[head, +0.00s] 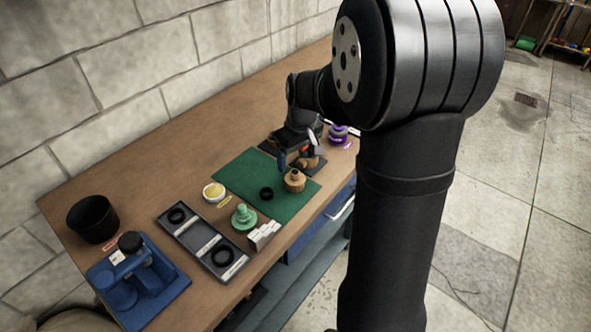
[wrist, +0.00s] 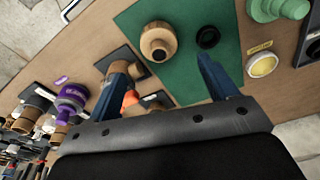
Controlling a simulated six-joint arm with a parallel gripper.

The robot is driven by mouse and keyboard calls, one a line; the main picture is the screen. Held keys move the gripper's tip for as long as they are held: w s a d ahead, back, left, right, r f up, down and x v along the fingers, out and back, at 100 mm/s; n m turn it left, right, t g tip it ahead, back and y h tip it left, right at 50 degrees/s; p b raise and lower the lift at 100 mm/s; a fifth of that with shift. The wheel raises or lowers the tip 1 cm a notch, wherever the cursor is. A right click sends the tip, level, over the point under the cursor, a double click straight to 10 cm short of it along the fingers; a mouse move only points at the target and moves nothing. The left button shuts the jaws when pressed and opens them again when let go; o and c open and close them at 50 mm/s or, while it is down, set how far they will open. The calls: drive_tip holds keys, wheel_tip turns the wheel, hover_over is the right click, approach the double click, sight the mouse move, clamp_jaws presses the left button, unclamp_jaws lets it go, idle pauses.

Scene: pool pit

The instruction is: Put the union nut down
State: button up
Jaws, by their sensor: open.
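A black ring (head: 266,193), which looks like the union nut, lies flat on the green mat (head: 236,176); it also shows in the wrist view (wrist: 207,37). A tan, stepped round fitting (head: 294,181) stands beside it on the mat, also in the wrist view (wrist: 158,42). My gripper (head: 299,158) is open above the far right end of the mat. In the wrist view its two fingers (wrist: 165,85) are wide apart with nothing held between them. The ring lies beyond the right fingertip, apart from it. Brown parts on dark pads are partly hidden by the left finger.
A grey tray (head: 200,240) holds black rings. A green stepped part (head: 244,218), a yellow-topped round dish (head: 213,192) and white blocks (head: 264,234) stand near the mat. A blue fixture (head: 140,285), black bin (head: 93,218) and purple part (head: 338,133) stand farther off. The back bench is clear.

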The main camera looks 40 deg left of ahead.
sight(295, 173)
drive_tip(key=shift+d+r, duration=0.15)
drive_tip(key=shift+r, duration=1.35)
drive_tip(key=f, duration=0.4)
drive_tip(key=a+f, duration=0.1)
drive_tip(key=f, duration=0.8)
drive_tip(key=shift+w+a, duration=0.2)
drive_tip(key=shift+r, duration=0.35)
drive_tip(key=shift+f, duration=0.1)
